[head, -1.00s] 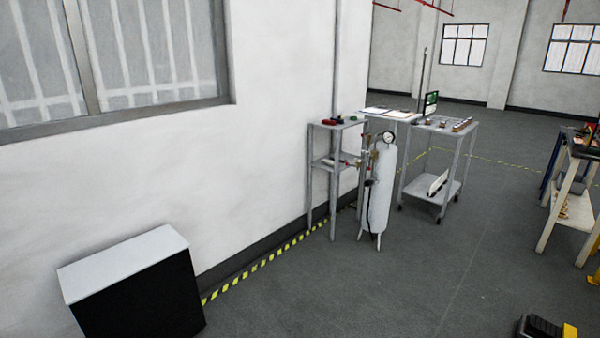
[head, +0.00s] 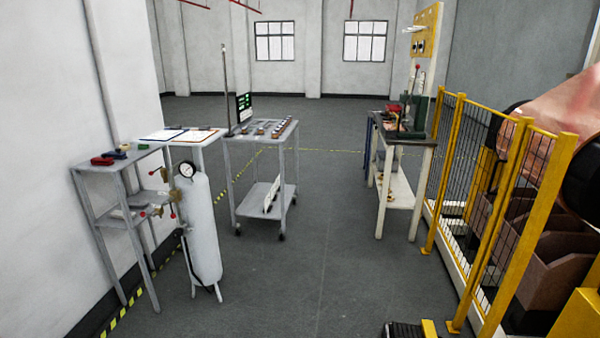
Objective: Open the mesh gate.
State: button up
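A yellow-framed fence with dark mesh panels (head: 481,215) stands on the right side of the head view. It has several upright yellow posts. I cannot tell for sure which panel is the gate, and no latch or handle is clear to see. My gripper is not in view.
A white gas cylinder (head: 203,230) stands by a grey shelf stand (head: 118,165) on the left. A grey cart (head: 262,140) stands mid-left and a workbench (head: 395,190) mid-right. A black and yellow pedal (head: 405,329) lies on the floor. The central grey floor (head: 310,235) is clear.

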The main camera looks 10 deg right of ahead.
aim_at(490, 209)
jog(key=i+l+z, duration=0.15)
jog(key=i+z, duration=0.25)
jog(key=i, duration=0.15)
jog(key=i+z, duration=0.4)
jog(key=i, duration=0.15)
jog(key=i+j+z, duration=0.15)
jog(key=i+z, duration=0.25)
jog(key=i, duration=0.15)
jog(key=i+j+z, duration=0.1)
jog(key=i, duration=0.35)
jog(key=i+j, duration=0.1)
jog(key=j, duration=0.2)
jog(key=i+j, duration=0.15)
jog(key=j, duration=0.15)
jog(key=i+j+z, duration=0.1)
jog(key=j, duration=0.2)
jog(key=i+j, duration=0.1)
jog(key=j, duration=0.25)
